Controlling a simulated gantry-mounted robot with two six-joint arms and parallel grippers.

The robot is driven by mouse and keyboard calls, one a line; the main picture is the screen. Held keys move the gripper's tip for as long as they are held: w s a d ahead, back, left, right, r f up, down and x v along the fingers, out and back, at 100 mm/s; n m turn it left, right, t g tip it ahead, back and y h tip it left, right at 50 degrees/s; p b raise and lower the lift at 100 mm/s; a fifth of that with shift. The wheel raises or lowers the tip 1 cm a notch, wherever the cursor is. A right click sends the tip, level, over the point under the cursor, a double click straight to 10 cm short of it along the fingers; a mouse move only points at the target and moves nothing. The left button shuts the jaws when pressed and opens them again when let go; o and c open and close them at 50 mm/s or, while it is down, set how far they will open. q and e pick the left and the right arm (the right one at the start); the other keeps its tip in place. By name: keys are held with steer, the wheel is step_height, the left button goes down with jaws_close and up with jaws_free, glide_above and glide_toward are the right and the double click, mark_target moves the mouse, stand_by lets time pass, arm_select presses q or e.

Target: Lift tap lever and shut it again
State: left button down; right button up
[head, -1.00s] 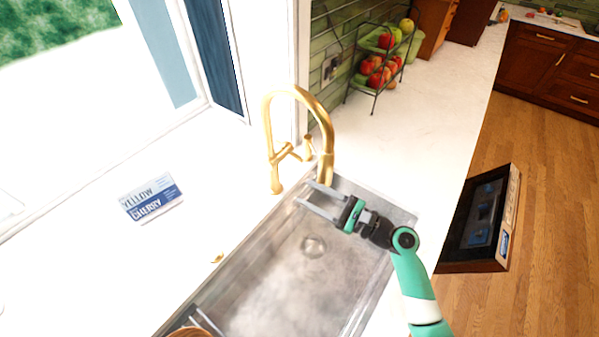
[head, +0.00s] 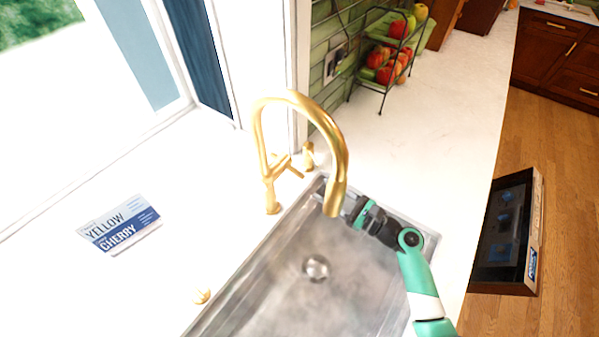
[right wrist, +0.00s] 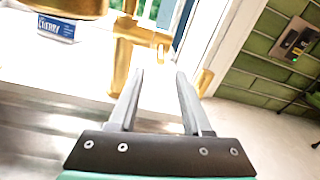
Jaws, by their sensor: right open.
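The gold tap (head: 340,150) stands at the sink's back edge, its arched spout over the basin. Its lever (head: 291,169) sticks out to the right from the lower body, and also shows in the right wrist view (right wrist: 145,34). My right gripper (head: 358,210) is just right of the spout, which hides its fingers in the head view. In the right wrist view, the fingers of my right gripper (right wrist: 158,75) are apart with nothing between them, pointing toward the tap body, with the lever ahead of and above them. My left gripper is out of view.
The steel sink (head: 255,290) lies below the arm. A short gold fitting (head: 308,156) stands right of the tap, near the lever. A yellow-cherry sign (head: 120,225) is on the counter at left. A fruit rack (head: 385,60) stands at the back.

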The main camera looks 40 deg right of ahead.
mark_target(300, 173)
steer(key=w, duration=0.3)
steer(key=w+b, duration=0.1)
steer(key=w, duration=0.2)
steer(key=w+a, duration=0.1)
steer(key=w, duration=0.2)
steer(key=shift+w+a+b, duration=0.1)
steer(key=shift+w+b, duration=0.15)
steer(key=shift+b, duration=0.1)
steer(key=shift+r, duration=0.1)
jaws_close()
stand_by(0.7)
